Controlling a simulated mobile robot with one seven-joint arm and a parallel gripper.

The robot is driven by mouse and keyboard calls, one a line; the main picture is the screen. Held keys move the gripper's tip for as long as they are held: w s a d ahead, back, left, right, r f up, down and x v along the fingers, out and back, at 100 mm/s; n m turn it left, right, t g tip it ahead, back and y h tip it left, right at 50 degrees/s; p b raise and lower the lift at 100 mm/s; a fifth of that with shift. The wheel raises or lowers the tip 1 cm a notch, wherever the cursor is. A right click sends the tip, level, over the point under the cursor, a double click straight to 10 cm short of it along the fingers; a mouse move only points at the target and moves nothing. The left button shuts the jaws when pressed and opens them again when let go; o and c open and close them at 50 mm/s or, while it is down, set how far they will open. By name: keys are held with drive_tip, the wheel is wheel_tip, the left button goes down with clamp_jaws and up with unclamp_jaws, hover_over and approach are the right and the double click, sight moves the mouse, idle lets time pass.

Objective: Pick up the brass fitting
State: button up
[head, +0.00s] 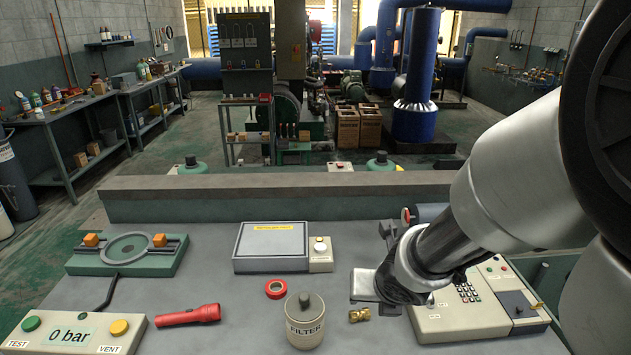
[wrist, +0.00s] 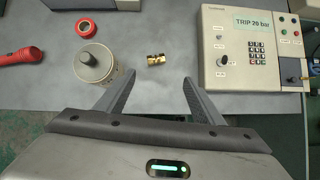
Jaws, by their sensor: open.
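The brass fitting (head: 359,314) lies on the grey bench top, between the filter canister and the keypad panel. It also shows in the wrist view (wrist: 156,59), ahead of my gripper and roughly in line with the gap between the fingers. My gripper (wrist: 158,82) is open and empty, its two dark fingers spread wide apart. In the head view my gripper (head: 368,285) is above the bench near the fitting; its fingers are partly hidden by the wrist.
The filter canister (head: 305,322) stands close left of the fitting. The keypad panel (head: 465,312) is on the right. A red tape roll (head: 276,289), a red flashlight (head: 188,316) and a 0 bar panel (head: 75,333) lie further left. A grey box (head: 271,243) sits behind.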

drive_tip(key=n+b, duration=0.1)
drive_tip(key=b, duration=0.8)
approach(359, 314)
drive_tip(key=shift+w+d+f, duration=0.15)
drive_tip(key=shift+w+f, duration=0.35)
drive_tip(key=shift+w+d+f, duration=0.15)
drive_tip(key=shift+w+f, duration=0.3)
drive_tip(key=shift+f, duration=0.1)
drive_tip(key=shift+w+f+b, duration=0.3)
drive_tip(key=shift+w+b, duration=0.05)
drive_tip(key=shift+b, duration=0.05)
drive_tip(key=b+x, duration=0.3)
drive_tip(key=x, duration=0.2)
drive_tip(key=shift+a+f+b, duration=0.2)
drive_tip(key=shift+b, duration=0.2)
drive_tip(key=shift+r, duration=0.1)
drive_tip(key=c, duration=1.1)
drive_tip(key=shift+c, duration=0.6)
